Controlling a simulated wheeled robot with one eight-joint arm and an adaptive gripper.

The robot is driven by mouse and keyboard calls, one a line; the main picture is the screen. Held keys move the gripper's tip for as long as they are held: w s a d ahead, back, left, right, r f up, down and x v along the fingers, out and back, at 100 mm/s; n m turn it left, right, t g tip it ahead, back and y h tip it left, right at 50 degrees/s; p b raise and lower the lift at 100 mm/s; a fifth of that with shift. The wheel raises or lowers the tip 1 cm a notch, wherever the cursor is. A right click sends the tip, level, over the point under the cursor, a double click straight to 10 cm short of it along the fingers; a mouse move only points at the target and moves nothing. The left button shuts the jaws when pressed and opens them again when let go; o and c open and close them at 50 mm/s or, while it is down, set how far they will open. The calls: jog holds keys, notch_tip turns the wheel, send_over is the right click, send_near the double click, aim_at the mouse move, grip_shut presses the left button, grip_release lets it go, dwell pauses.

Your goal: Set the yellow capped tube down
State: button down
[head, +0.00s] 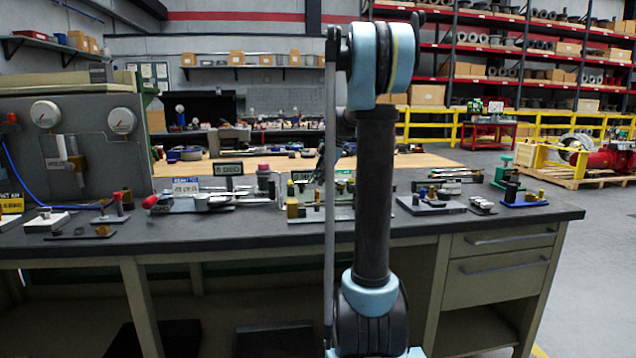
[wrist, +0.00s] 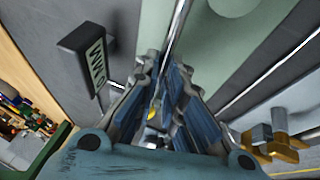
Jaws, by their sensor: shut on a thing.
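My gripper (wrist: 160,75) fills the middle of the wrist view, its two fingers closed in around a narrow gap. A small yellow piece of the capped tube (wrist: 153,112) shows between the fingers; the rest of it is hidden by them. In the head view my own arm stands in front of the bench, and the gripper is mostly hidden behind it. I cannot tell from these views whether the tube touches a surface.
In the wrist view a dark sign (wrist: 90,58) stands close left of the fingers, and brass-coloured parts (wrist: 275,140) lie at lower right. The dark workbench (head: 420,229) carries several fixtures, including a red-handled clamp (head: 150,201) and a blue tray (head: 525,203).

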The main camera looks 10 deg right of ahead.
jog(key=shift+f, duration=0.3)
jog(key=shift+f, duration=0.1)
jog(key=c, duration=1.7)
grip_release()
jog(key=shift+f, duration=0.1)
